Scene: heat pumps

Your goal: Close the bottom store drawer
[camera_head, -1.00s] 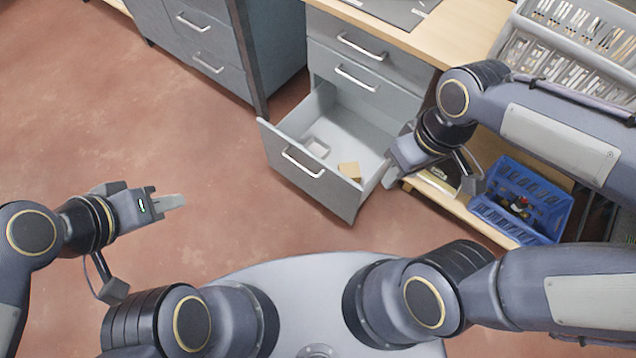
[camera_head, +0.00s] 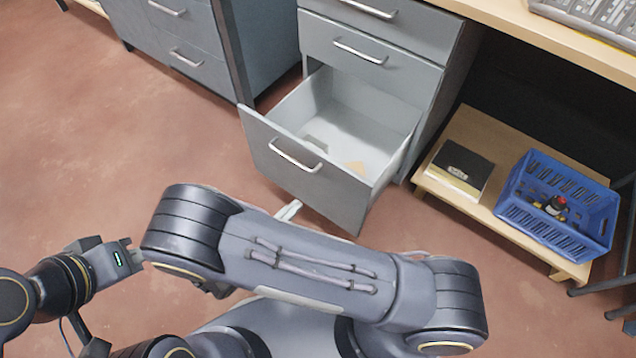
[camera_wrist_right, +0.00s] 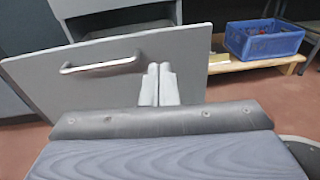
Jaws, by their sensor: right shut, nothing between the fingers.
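The bottom drawer (camera_head: 260,150) of the grey cabinet is pulled well out, its bar handle (camera_head: 297,157) on the front. A small tan item (camera_head: 356,167) and a grey item (camera_head: 316,143) lie inside. My right gripper (camera_head: 289,210) is shut and empty, just in front of the drawer's lower front, partly hidden by my right arm. In the right wrist view its fingers (camera_wrist_right: 158,84) stand before the drawer front (camera_wrist_right: 110,88), right of the handle (camera_wrist_right: 100,65); I cannot tell whether they touch. My left gripper (camera_head: 135,258) is at the left, its fingertips hidden behind the right arm.
The drawers above (camera_head: 370,65) are shut. A low wooden shelf (camera_head: 480,215) right of the cabinet holds a blue crate (camera_head: 560,205) and a dark box (camera_head: 462,168). Another cabinet (camera_head: 180,35) stands at upper left. The floor (camera_head: 130,130) on the left is clear.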

